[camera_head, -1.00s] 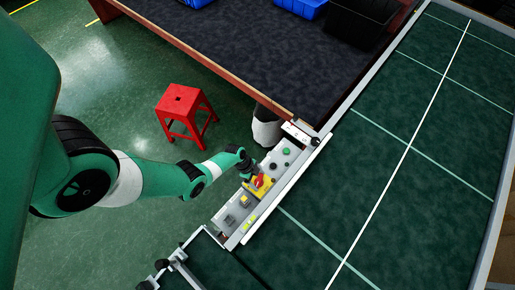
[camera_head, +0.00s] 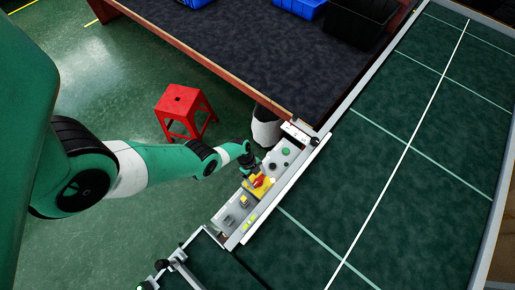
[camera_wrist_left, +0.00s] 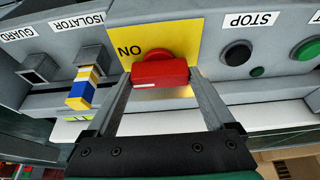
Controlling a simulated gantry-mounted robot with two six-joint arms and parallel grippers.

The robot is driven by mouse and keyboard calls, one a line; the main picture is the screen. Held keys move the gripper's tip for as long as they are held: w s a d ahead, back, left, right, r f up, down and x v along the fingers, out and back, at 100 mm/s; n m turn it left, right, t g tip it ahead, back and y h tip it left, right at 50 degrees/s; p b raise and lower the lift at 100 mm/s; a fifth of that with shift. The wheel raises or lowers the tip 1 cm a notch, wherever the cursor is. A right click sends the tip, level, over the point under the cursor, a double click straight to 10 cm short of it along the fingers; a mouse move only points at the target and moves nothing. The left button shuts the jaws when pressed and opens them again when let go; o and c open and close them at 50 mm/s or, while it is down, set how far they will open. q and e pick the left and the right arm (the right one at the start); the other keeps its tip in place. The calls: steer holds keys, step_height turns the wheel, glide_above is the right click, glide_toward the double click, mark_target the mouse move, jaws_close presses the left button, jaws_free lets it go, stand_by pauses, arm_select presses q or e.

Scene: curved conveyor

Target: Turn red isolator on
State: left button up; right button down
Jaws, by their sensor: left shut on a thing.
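The red isolator knob (camera_head: 262,182) sits on a yellow plate (camera_head: 251,189) on the grey control panel. In the left wrist view the red knob (camera_wrist_left: 160,74) lies crosswise between the two fingers, with the yellow plate (camera_wrist_left: 184,35) behind it. Two black letters show on the plate to the left of the knob; other plate markings are hidden or out of view. My left gripper (camera_wrist_left: 161,82) is shut on the knob, one finger at each end. In the head view my left gripper (camera_head: 254,171) reaches the panel from the upper left. My right gripper is not in view.
The panel (camera_head: 229,212) also carries a black STOP button (camera_wrist_left: 238,53), a green button (camera_wrist_left: 307,49) and a blue-yellow-white switch (camera_wrist_left: 82,90). The conveyor (camera_head: 410,150) lies right of it. A red stool (camera_head: 183,100) stands on the floor to the left.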

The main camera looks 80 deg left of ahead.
arm_select(q)
steer(key=o, duration=1.1)
steer(key=p+v, duration=1)
steer(key=v, duration=0.1)
steer(key=shift+a+r, duration=0.15)
steer(key=shift+r, duration=0.15)
